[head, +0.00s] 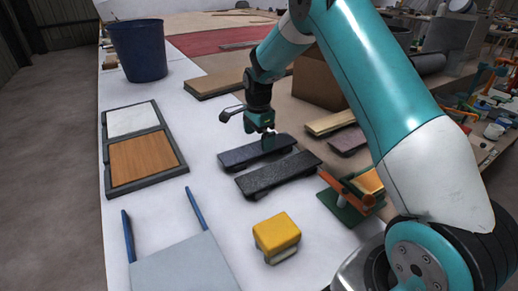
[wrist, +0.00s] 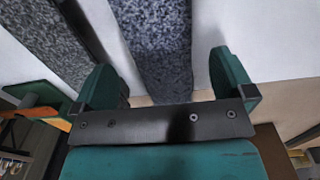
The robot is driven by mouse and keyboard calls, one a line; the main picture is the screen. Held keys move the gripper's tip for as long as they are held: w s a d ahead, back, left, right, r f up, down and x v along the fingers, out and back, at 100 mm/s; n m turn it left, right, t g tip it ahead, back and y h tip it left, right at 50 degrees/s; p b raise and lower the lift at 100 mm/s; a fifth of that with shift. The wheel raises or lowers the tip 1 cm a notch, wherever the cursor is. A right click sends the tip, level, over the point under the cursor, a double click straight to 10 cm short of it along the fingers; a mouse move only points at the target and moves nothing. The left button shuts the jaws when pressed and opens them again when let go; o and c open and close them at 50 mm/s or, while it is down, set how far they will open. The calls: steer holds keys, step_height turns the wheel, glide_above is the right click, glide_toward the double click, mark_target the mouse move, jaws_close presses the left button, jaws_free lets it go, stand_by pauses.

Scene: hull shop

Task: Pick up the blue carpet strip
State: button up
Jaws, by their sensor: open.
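The blue carpet strip (head: 243,155) is a dark, speckled blue-grey strip on a low block, lying on the white table. My gripper (head: 268,141) is over its right part, pointing down. In the wrist view the blue carpet strip (wrist: 162,45) runs between the two fingers of my gripper (wrist: 168,80), with a gap on each side. The fingers are open and hold nothing. Whether the fingertips reach down beside the strip is not clear.
A similar black strip (head: 278,175) lies close in front, also in the wrist view (wrist: 45,38). A yellow block (head: 277,232), a green-based orange clamp (head: 348,198) and a dark tray with two panels (head: 177,151) stand around. A cardboard box (head: 318,80) is behind.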

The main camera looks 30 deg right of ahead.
mark_target(259, 147)
steer(key=shift+d+f, duration=0.1)
steer(key=shift+f, duration=1.45)
steer(key=c, duration=0.9)
steer(key=shift+c, duration=0.2)
steer(key=shift+r, duration=0.1)
